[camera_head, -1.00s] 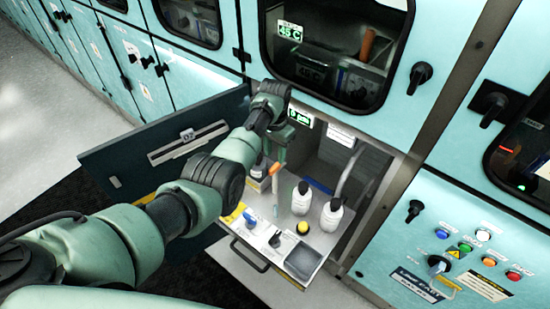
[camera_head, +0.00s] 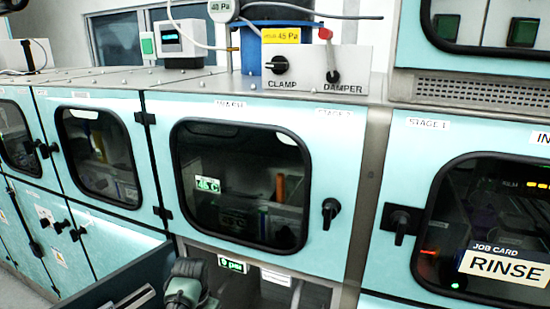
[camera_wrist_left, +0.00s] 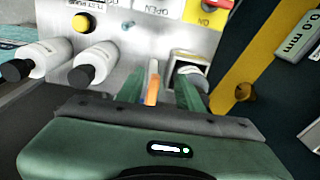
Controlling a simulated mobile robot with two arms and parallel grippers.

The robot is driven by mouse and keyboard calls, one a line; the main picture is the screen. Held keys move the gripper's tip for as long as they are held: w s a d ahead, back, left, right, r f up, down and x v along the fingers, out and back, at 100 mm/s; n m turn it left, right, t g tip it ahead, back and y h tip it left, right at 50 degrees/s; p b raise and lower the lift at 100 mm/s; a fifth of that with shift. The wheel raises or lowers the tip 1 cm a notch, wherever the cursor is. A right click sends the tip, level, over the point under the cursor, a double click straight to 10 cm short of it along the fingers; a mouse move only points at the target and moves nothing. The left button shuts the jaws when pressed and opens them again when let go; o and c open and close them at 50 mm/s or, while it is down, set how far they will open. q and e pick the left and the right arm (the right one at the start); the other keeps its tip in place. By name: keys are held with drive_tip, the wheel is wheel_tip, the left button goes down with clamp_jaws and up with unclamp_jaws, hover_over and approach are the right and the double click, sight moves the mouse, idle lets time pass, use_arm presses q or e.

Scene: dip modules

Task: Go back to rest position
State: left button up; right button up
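My left gripper (camera_wrist_left: 160,92) shows in the left wrist view, with its two green fingers apart. An orange-handled item (camera_wrist_left: 153,82) shows between the fingers, with gaps on both sides; I cannot tell its depth. Part of my left arm shows at the bottom of the head view, but its gripper is not seen there. My right gripper is in neither view.
In the head view, teal cabinets (camera_head: 335,165) fill the front and a dark open door (camera_head: 110,285) stands at lower left.

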use_arm(q)
drive_tip(key=s+a+f+n+t, duration=0.15)
drive_tip(key=s+f, duration=0.25)
drive_tip(key=s, duration=1.1)
drive_tip(key=s+d+r+t, duration=0.1)
drive_tip(key=s+r, duration=0.3)
drive_tip(key=s, duration=0.6)
drive_tip(key=s+d+r+t, duration=0.15)
drive_tip(key=s+r, duration=0.35)
drive_tip(key=s, duration=0.5)
wheel_tip(320, 180, down, 31)
drive_tip(key=g+b, duration=0.2)
drive_tip(key=b, duration=0.2)
drive_tip(key=s+a+f+g+b, duration=0.1)
drive_tip(key=s+a+f+b, duration=0.2)
drive_tip(key=s+f, duration=1.4)
wheel_tip(320, 180, down, 2)
drive_tip(key=shift+s+f+g, duration=0.25)
drive_tip(key=shift+s+g, duration=0.05)
